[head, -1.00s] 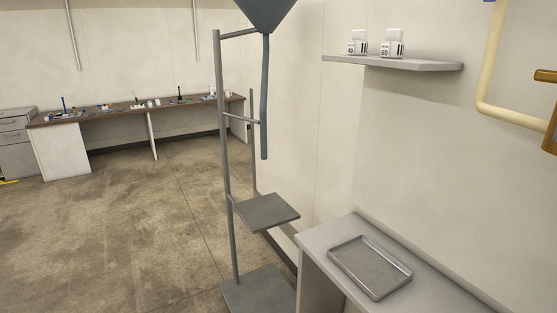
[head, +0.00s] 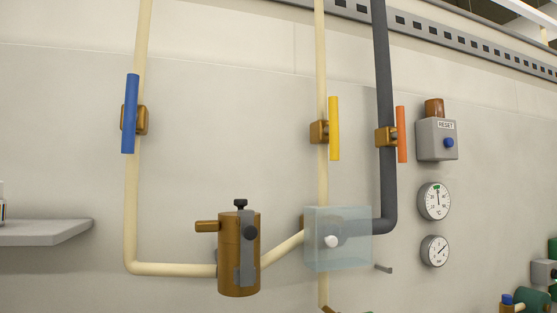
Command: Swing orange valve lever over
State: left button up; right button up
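The orange valve lever (head: 402,134) stands upright, in line with the dark grey pipe (head: 383,70) on the right of the pipework. Its brass valve body (head: 385,137) sits on that pipe, just left of the lever. A yellow lever (head: 334,128) stands upright beside the middle cream pipe, and a blue lever (head: 130,113) stands upright on the left cream pipe. Neither of my grippers shows in the head view.
A clear box (head: 350,252) covers a white knob (head: 331,241) below the levers. A brass canister (head: 239,255) sits lower left of it. A grey RESET box (head: 437,139) and two round gauges (head: 434,201) are right of the orange lever. A shelf (head: 45,232) juts out at far left.

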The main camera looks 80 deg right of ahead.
aim_at(399, 135)
jog(key=z, duration=1.75)
